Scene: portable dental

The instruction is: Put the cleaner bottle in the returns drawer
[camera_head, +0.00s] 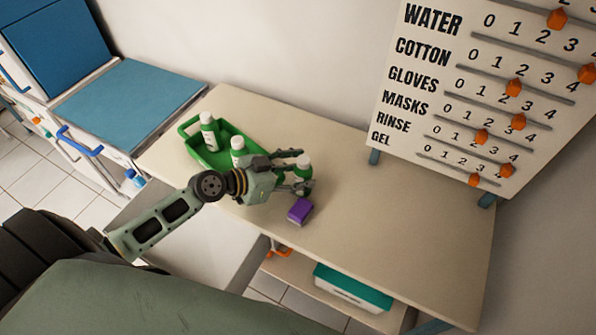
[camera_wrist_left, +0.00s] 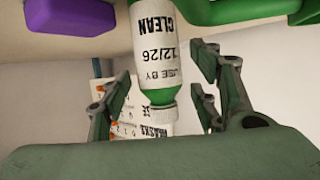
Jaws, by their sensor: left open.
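The bottle stands on the tabletop beside the green tray. A cabinet with blue handles (camera_head: 80,141) stands at the left; no label marks which drawer is for returns. My right gripper is out of view.
The green tray (camera_head: 190,143) holds two similar white bottles (camera_head: 209,130). A purple block (camera_head: 299,210) lies close to the gripper. A count board (camera_head: 420,60) with orange sliders stands at the back right. A teal-lidded box (camera_head: 352,287) sits below. The table's right side is clear.

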